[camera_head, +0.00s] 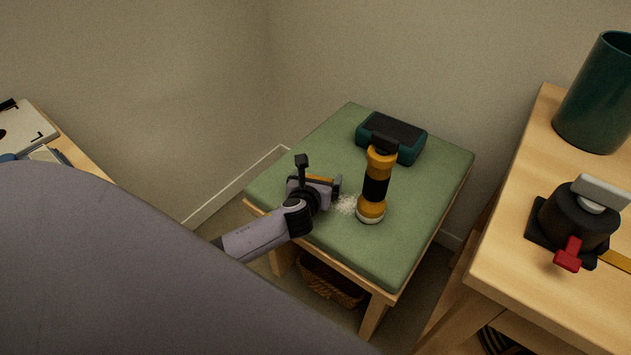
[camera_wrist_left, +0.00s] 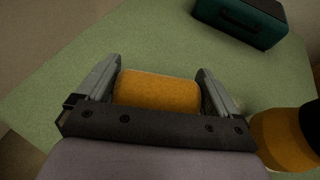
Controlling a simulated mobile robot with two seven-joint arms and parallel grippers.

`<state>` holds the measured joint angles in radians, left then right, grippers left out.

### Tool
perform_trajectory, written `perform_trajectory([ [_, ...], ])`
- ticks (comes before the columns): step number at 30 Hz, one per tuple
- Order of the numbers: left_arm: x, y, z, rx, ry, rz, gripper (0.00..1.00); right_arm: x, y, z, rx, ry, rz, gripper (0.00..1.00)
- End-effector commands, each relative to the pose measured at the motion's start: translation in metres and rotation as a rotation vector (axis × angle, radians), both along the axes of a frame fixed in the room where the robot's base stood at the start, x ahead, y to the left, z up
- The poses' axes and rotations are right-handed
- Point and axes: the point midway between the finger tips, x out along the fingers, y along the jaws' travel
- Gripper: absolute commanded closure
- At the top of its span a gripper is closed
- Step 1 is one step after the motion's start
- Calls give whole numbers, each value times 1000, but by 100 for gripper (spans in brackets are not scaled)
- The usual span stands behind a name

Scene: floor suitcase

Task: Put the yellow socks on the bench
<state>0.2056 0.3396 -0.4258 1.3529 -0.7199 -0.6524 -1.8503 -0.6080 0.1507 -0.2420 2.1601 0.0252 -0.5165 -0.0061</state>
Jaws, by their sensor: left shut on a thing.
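The yellow socks (camera_wrist_left: 157,91) are a small orange-yellow bundle between the fingers of my left gripper (camera_wrist_left: 155,78) in the left wrist view. In the head view the left gripper (camera_head: 318,184) is over the left part of the bench (camera_head: 424,199), which has a green cushioned top. It is shut on the socks, and only a thin yellow strip of the socks (camera_head: 321,179) shows there. I cannot tell whether the socks touch the cushion. My right gripper is not in view.
An orange and black flashlight (camera_head: 375,187) stands upright on the bench, close right of the gripper. A teal case (camera_head: 408,148) lies at the back. A wicker basket (camera_head: 331,283) is under the bench. A wooden table (camera_head: 520,210) at right holds a vise (camera_head: 575,221) and a green cup (camera_head: 598,100).

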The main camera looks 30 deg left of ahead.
Motion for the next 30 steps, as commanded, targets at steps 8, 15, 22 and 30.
perform_trajectory([
  [8, 0, 0, -1, -1, 1, 0, 0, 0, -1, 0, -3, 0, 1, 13],
  [15, 0, 0, 0, 0, 0, 0, 0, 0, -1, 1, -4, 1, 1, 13],
  [22, -16, -5, 10, 0, 2, -1, 0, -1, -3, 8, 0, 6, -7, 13],
  [30, -63, -20, 31, 0, 2, -1, 0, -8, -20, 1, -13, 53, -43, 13],
])
